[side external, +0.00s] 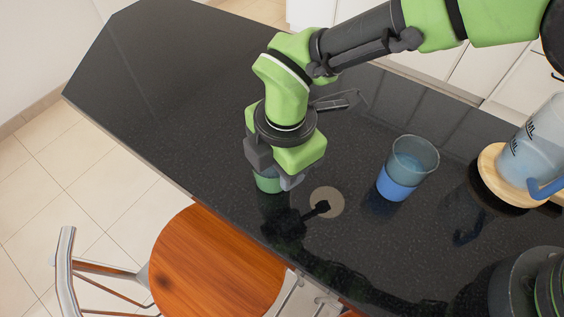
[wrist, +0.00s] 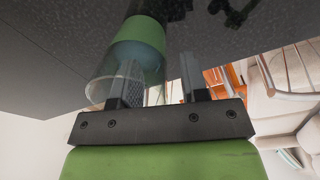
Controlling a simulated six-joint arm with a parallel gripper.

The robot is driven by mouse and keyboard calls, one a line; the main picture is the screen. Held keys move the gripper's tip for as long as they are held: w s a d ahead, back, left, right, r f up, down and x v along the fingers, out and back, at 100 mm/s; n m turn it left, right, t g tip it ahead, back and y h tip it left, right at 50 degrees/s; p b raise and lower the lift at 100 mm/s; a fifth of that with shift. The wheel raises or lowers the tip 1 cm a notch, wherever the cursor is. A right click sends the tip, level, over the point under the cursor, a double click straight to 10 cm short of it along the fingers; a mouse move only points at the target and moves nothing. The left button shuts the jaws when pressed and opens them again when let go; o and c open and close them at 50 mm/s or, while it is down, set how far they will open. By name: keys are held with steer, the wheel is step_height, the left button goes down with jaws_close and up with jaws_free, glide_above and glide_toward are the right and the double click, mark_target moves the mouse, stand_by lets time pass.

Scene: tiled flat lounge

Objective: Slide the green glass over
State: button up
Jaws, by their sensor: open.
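The green glass (side external: 268,184) stands on the dark counter under my gripper (side external: 274,174), which hides most of it in the side view. In the wrist view the green glass (wrist: 138,42) shows a clear wall with a green band. My gripper (wrist: 160,70) is open, its fingers pointing down at the glass. One finger overlaps the clear wall in the wrist view and the other lies to the right of it. I cannot tell whether a finger is inside the rim or touching the glass.
A pale round disc (side external: 327,202) lies on the counter just right of the green glass. A blue glass (side external: 408,168) stands further right. A jug (side external: 534,148) stands on a wooden board (side external: 490,168). Dark dishes (side external: 537,289) are at the lower right. The counter's left part is clear.

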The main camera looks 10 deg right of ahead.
steer(key=r, duration=0.9)
steer(key=shift+s+d, duration=0.1)
steer(key=shift+s, duration=0.15)
steer(key=d+r+m+t+y, duration=0.2)
steer(key=d+r+m, duration=1.1)
steer(key=d+r, duration=0.4)
steer(key=s+d+m+t, duration=0.4)
steer(key=s+d+m, duration=0.8)
steer(key=d+m, duration=0.1)
steer(key=shift+s+m+t, duration=0.25)
steer(key=shift+m+t, duration=0.05)
steer(key=shift+m, duration=0.4)
